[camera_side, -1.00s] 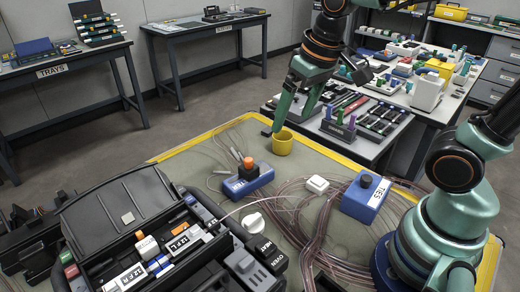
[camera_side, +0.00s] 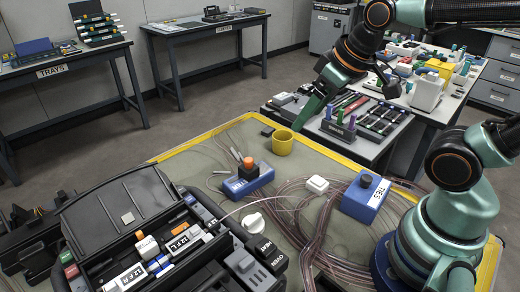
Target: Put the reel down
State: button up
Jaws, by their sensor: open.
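A small yellow round piece (camera_side: 283,144), which looks like the reel, stands upright on the grey-green work mat (camera_side: 225,160) near its far edge. My gripper (camera_side: 299,126) hangs just behind and to the right of it in the picture, fingers slanting down to the left. The gripper is open with nothing seen between its fingers. I cannot tell whether a fingertip touches the yellow rim.
A small dark block (camera_side: 268,131) lies left of the yellow piece. A blue block with an orange knob (camera_side: 248,177), a blue TIES box (camera_side: 364,200) and loose fibre coils (camera_side: 318,215) occupy the mat. The black splicer case (camera_side: 130,225) stands front left.

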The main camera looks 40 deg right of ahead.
jog(key=w+a+f+n+g, duration=0.1)
jog(key=a+f+n+g, duration=0.1)
jog(key=a+f+n, duration=0.4)
jog(key=n+g, duration=0.2)
jog(key=n, duration=0.6)
send_near(254, 227)
jog(key=shift+y, duration=0.3)
jog(key=shift+w+f, duration=0.25)
jog(key=shift+f, duration=1.55)
jog(key=shift+w+f, duration=0.2)
jog(key=shift+f, duration=1.6)
grip_shut()
